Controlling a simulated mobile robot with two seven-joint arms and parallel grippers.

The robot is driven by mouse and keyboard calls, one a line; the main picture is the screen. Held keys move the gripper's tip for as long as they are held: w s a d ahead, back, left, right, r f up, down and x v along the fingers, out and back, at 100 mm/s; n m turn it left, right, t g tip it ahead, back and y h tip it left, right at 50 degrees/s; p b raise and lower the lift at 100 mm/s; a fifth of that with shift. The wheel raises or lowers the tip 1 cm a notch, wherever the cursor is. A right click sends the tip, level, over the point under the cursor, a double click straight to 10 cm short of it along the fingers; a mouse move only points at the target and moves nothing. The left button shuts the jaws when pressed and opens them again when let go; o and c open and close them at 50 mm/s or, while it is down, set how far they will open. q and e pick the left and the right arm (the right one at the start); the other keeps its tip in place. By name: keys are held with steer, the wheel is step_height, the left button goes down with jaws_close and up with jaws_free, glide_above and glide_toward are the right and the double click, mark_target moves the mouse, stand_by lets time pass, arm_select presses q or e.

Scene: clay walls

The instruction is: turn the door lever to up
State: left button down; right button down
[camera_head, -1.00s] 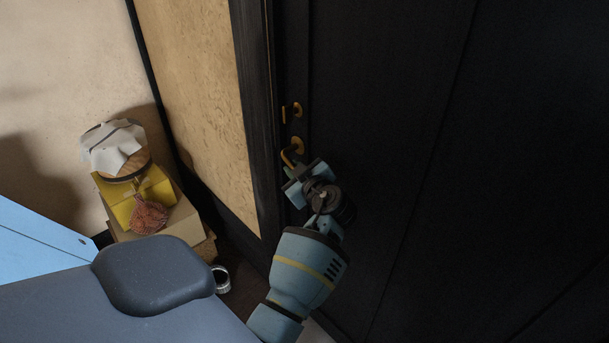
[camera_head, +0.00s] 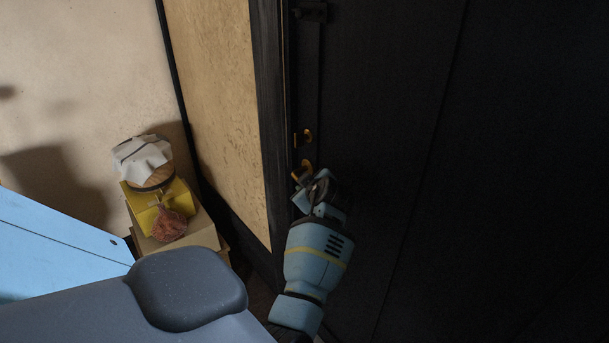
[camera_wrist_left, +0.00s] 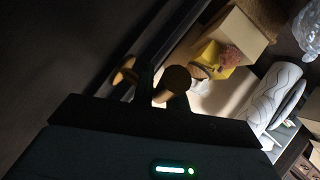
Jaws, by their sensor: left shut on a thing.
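The brass door lever (camera_head: 306,166) is on the dark door, below a small brass lock fitting (camera_head: 307,135). Its round base shows, and its handle bends down and left into my gripper, which hides the handle's end. My left gripper (camera_head: 304,190) is shut on the lever from below. In the left wrist view the lever's brass base (camera_wrist_left: 174,82) shows just beyond the dark gripper body, with the lock fitting (camera_wrist_left: 124,73) to its left. The fingertips are hard to make out there. My right gripper is not in view.
Left of the door is a tan wall panel (camera_head: 222,100). Boxes, a yellow box (camera_head: 147,203), a cloth-covered jar (camera_head: 146,162) and a reddish-brown object (camera_head: 169,224) stand by the wall. The door to the right is bare.

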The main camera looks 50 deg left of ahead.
arm_select(q)
steer(key=shift+r+h+p, duration=0.5)
steer(key=shift+r+p, duration=0.05)
steer(key=shift+r, duration=0.05)
steer(key=shift+h+p, duration=0.3)
steer(key=shift+p, duration=0.05)
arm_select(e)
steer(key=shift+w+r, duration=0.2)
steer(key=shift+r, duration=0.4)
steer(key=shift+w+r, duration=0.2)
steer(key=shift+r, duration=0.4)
arm_select(q)
steer(key=shift+f, duration=0.1)
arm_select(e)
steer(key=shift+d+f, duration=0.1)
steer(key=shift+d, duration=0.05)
arm_select(q)
steer(key=c, duration=1.6)
jaws_free()
steer(key=shift+o, duration=1)
steer(key=shift+f, duration=0.1)
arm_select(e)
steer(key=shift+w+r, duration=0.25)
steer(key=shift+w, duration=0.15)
